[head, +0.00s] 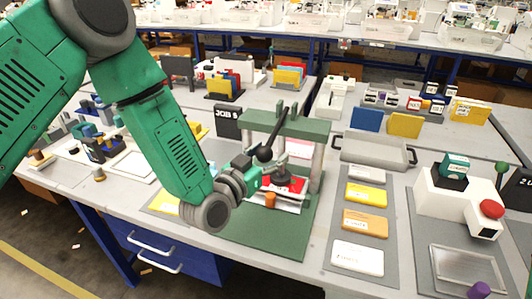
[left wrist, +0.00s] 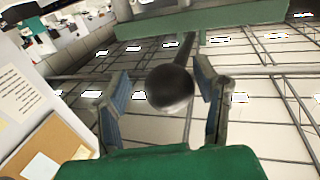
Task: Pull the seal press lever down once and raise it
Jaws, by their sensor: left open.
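The seal press (head: 316,135) has a green top beam, grey posts and a green base plate. Its dark lever (head: 275,130) slants down toward me and ends in a round black knob (head: 264,154). My left gripper (head: 262,170) is at the knob, in front of the press. In the left wrist view the knob (left wrist: 170,88) sits between the two open fingers of the left gripper (left wrist: 162,82), with gaps on both sides. Under the lever, a dark press head stands over a red and white sheet (head: 288,197). My right gripper does not show.
A grey tray (head: 372,151) and a strip with yellow, orange and white packs (head: 358,258) lie right of the press. A white box with a red button (head: 491,209) is farther right. A dark JOB sign (head: 228,120) stands behind left.

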